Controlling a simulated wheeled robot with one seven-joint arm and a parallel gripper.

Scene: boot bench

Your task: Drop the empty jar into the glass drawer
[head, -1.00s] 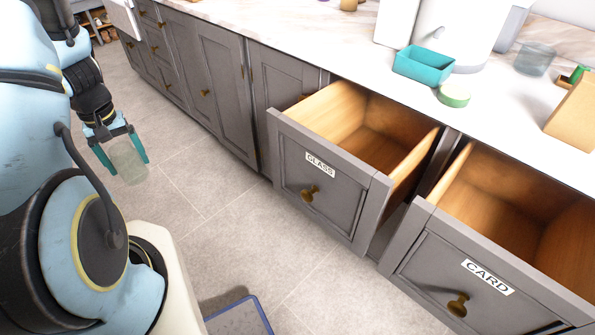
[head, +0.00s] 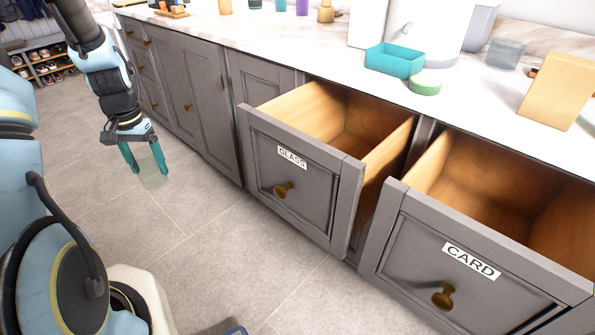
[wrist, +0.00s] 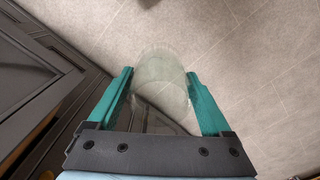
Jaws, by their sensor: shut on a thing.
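The empty jar is clear glass and hangs between my fingers in the wrist view (wrist: 160,80). It shows faintly below the fingertips in the head view (head: 153,180). My gripper (head: 145,160) is shut on the jar, with one teal finger on each side, above the floor and left of the drawers. The glass drawer (head: 300,185), labelled GLASS, is pulled open. The part of its inside that I see is bare wood; the front panel hides the near part of its floor.
The card drawer (head: 470,265), labelled CARD, is also open, right of the glass drawer. The white counter holds a teal tub (head: 394,60), a green round thing (head: 425,83) and a tan block (head: 558,92). The floor (head: 215,250) before the drawers is mostly clear.

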